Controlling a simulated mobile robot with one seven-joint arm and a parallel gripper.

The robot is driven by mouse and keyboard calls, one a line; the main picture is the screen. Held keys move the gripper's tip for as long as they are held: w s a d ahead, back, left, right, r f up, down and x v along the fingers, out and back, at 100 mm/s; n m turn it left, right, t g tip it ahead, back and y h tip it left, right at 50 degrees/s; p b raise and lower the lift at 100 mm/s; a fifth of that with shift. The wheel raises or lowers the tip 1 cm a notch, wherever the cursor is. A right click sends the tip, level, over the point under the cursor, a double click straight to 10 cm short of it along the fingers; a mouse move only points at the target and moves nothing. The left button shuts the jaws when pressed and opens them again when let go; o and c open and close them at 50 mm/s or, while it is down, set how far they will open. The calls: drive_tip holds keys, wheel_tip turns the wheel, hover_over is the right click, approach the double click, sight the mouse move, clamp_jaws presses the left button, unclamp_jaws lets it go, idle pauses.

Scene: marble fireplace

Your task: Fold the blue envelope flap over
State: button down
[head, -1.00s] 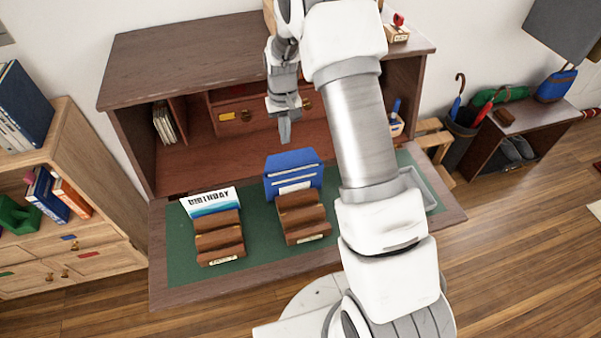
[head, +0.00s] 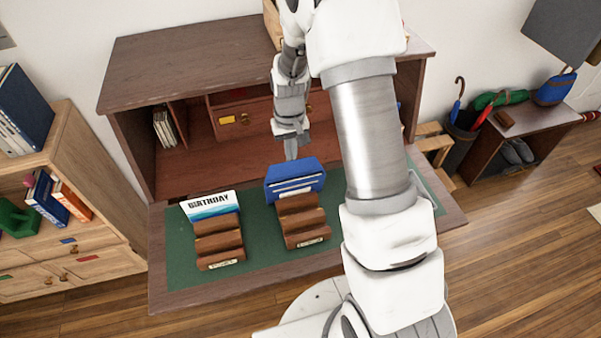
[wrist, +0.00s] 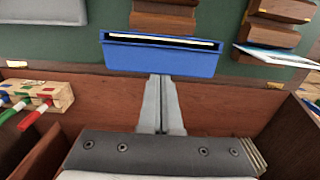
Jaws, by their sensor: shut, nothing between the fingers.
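The blue envelope (head: 293,172) stands in the right wooden stepped holder (head: 302,222) on the green desk mat. Its flap is at the top and leans forward, toward the holder's front. The wrist view shows the envelope's blue back (wrist: 160,60) with a pale strip inside a dark slot along its far edge. My gripper (head: 291,155) is shut and empty, pointing down just behind the flap. In the wrist view the fingertips (wrist: 160,78) meet the blue edge; I cannot tell whether they touch it.
A birthday card (head: 209,204) stands in the left stepped holder (head: 219,242). The brown desk cabinet (head: 270,50) rises behind with open compartments. The green mat (head: 180,255) is bare at the front left. My arm hides the desk's right part.

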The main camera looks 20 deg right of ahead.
drive_tip(key=shift+s+f, duration=0.15)
drive_tip(key=shift+s, duration=0.6)
drive_tip(key=shift+s+f, duration=0.1)
drive_tip(key=shift+s, duration=0.65)
drive_tip(key=shift+s+f+b, duration=1.5)
drive_tip(key=shift+s+b, duration=0.1)
drive_tip(key=shift+s, duration=0.65)
wheel_tip(320, 180, up, 6)
drive_tip(key=p, duration=0.4)
drive_tip(key=shift+s, duration=0.45)
drive_tip(key=shift+r, duration=0.1)
wheel_tip(320, 180, up, 15)
drive_tip(key=t, duration=0.3)
hover_over(295, 176)
drive_tip(key=s, duration=0.9)
drive_tip(key=s+r+t, duration=0.2)
drive_tip(key=s+r, duration=0.9)
drive_tip(key=shift+t, duration=0.3)
